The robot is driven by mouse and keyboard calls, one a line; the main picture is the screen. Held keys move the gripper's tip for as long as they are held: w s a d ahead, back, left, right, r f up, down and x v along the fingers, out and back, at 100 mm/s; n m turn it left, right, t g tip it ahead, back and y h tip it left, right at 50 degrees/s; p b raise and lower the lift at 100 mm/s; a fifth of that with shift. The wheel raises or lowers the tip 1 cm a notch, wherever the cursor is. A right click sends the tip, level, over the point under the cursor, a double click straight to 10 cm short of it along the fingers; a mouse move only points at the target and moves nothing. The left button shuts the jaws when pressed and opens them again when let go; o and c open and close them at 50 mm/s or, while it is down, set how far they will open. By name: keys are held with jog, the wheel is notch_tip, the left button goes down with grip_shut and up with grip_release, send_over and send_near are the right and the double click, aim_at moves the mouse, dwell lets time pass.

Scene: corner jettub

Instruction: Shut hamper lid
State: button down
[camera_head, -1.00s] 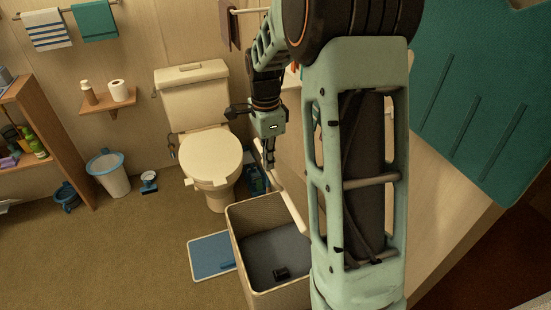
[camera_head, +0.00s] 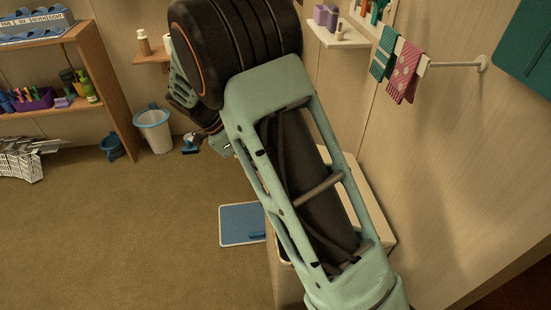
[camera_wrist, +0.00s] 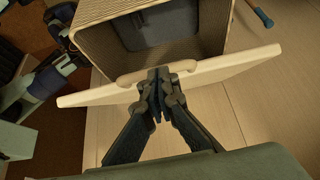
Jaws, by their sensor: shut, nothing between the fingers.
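The hamper (camera_wrist: 205,45) shows in the wrist view as a woven-sided box with a dark grey interior, its mouth uncovered. Its cream lid (camera_wrist: 225,68) stands away from the mouth, seen nearly edge-on as a slanted board. A curved handle (camera_wrist: 130,76) is on the lid's edge. My gripper (camera_wrist: 160,74) is shut and empty, with its fingertips at the lid's edge by the handle; whether they touch cannot be told. In the head view my arm covers most of the hamper and hides the gripper. A cream panel right of the arm there may be the lid.
A towel rail (camera_head: 455,65) is on the right wall. The left floor is mostly clear.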

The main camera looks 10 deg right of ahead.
jog(key=a+f+h+b, duration=0.3)
jog(key=f+b, duration=0.6)
jog(key=f, duration=0.7)
jog(key=shift+a+f, duration=0.35)
jog(key=shift+a, duration=0.5)
jog(key=shift+r, duration=0.1)
